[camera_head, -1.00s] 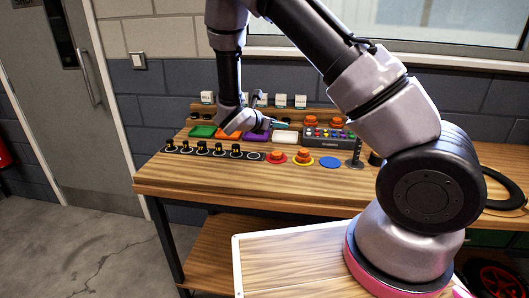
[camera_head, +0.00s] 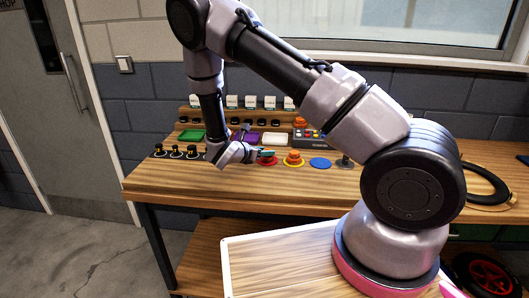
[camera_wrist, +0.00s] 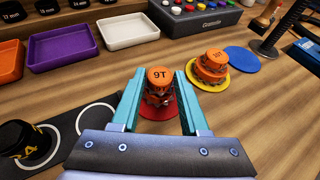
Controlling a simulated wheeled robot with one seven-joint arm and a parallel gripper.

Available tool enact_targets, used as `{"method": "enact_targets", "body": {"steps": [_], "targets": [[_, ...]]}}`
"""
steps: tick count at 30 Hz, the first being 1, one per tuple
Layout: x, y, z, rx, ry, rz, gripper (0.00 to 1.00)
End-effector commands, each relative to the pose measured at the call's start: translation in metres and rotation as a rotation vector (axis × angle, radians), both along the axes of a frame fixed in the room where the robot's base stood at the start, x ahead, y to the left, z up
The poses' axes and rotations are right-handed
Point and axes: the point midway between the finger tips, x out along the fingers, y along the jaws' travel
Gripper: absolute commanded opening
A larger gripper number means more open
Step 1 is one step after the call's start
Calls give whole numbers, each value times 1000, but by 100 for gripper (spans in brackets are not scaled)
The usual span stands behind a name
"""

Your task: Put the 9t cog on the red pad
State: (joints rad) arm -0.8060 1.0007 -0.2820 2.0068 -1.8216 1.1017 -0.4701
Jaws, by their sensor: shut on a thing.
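The 9t cog (camera_wrist: 159,78), an orange-topped piece marked 9T, stands upright between the teal fingers of my gripper (camera_wrist: 159,88) in the wrist view. The gripper is shut on it. The red pad (camera_wrist: 158,113) lies directly under the cog, and its near edge shows between the fingers. I cannot tell whether the cog's base touches the pad. In the head view my gripper (camera_head: 262,154) is low over the red pad (camera_head: 268,163), and the fingers mostly hide the cog.
A similar orange piece (camera_wrist: 211,66) stands on the yellow pad (camera_wrist: 209,84), close on the right. A blue pad (camera_wrist: 248,60) is bare. A black stand (camera_wrist: 269,45) rises beyond it. Purple (camera_wrist: 61,46) and white (camera_wrist: 128,31) trays lie behind. A black strip (camera_wrist: 86,135) with black pieces is on the left.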

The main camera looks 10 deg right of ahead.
Motion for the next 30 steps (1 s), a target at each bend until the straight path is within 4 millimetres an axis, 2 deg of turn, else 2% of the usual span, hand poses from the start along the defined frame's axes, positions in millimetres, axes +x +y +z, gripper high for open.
{"method": "enact_targets", "body": {"steps": [3,4,6,18,23,30], "targets": [[0,0,-3,-1,1,0,0],[0,0,-3,-1,1,0,48],[0,0,-3,0,0,0,74],[-1,2,2,0,0,1,74],[-15,20,11,2,-1,4,74],[-47,57,31,3,-2,4,74]]}}
